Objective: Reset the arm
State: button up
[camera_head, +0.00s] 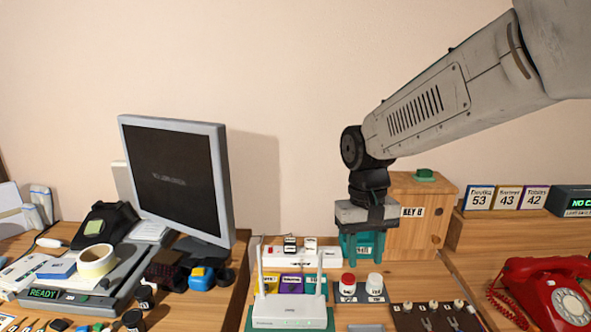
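My arm reaches in from the upper right, and its wrist bends straight down.
A white router (289,311) with upright antennas, red-topped and white jars (348,284) and a dark peg board (436,316) stand below. A monitor (175,180) stands left, a red dial phone (548,292) right. The wall above the monitor is clear.

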jog(key=s+d+r+t, duration=0.1)
jog(key=s+d, duration=0.3)
jog(key=s, duration=0.3)
jog(key=s+d+r+m+t, duration=0.1)
jog(key=s+d, duration=0.3)
jog(key=s, duration=0.4)
jog(key=s+d+r+t, duration=0.1)
jog(key=s+d+r, duration=0.1)
jog(key=s+d, duration=0.2)
jog(key=shift+s+d+r, duration=0.25)
jog(key=shift+s+d, duration=0.1)
jog(key=shift+s, duration=1.4)
